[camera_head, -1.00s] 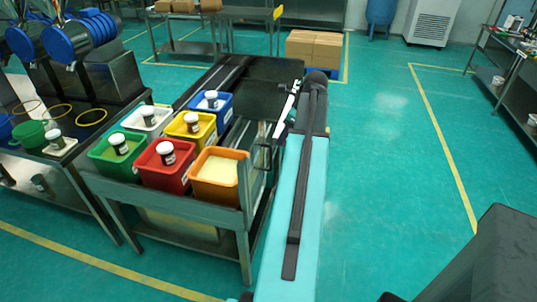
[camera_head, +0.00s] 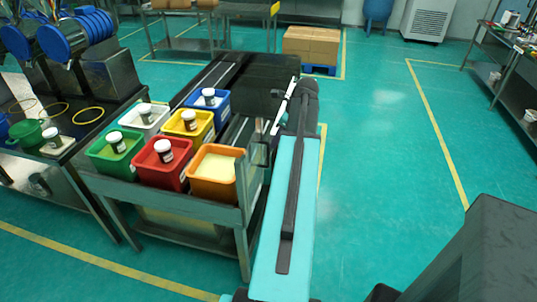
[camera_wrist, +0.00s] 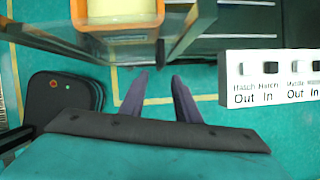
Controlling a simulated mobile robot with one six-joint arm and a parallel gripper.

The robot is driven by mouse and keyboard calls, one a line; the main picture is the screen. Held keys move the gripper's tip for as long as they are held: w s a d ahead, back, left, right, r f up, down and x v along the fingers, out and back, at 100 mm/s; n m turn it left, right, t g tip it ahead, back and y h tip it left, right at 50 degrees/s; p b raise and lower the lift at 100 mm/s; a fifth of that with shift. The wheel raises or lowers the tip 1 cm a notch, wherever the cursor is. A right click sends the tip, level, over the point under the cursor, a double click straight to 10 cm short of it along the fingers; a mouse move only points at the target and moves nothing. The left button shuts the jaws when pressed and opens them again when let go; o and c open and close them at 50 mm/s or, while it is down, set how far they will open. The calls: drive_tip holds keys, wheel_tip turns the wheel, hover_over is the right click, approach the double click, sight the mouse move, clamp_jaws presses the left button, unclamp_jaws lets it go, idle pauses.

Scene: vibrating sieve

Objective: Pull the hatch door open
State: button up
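I take the upright, partly see-through panel (camera_head: 254,170) at the right end of the bin bench to be the hatch door. A dark upright bar, probably its handle, stands beside the orange bin (camera_head: 216,180). In the wrist view, a dark bar (camera_wrist: 180,40) shows right of the orange bin (camera_wrist: 122,32), ahead of my gripper (camera_wrist: 159,77). My gripper's two dark fingers are apart with floor visible between them. They hold nothing and appear short of the bar. In the head view, my arm hides the gripper.
A white button panel (camera_wrist: 268,78), labelled for hatch and middle out and in, is close on the right. Coloured bins with jars fill the bench (camera_head: 140,193). A cluttered worktable (camera_head: 62,135) stands left. Open floor (camera_head: 390,150) lies right of my arm.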

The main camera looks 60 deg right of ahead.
sight(269, 152)
drive_tip(key=shift+p+x, duration=0.7)
drive_tip(key=shift+x, duration=4.4)
drive_tip(key=shift+a, duration=0.1)
clamp_jaws()
drive_tip(key=shift+a, duration=0.15)
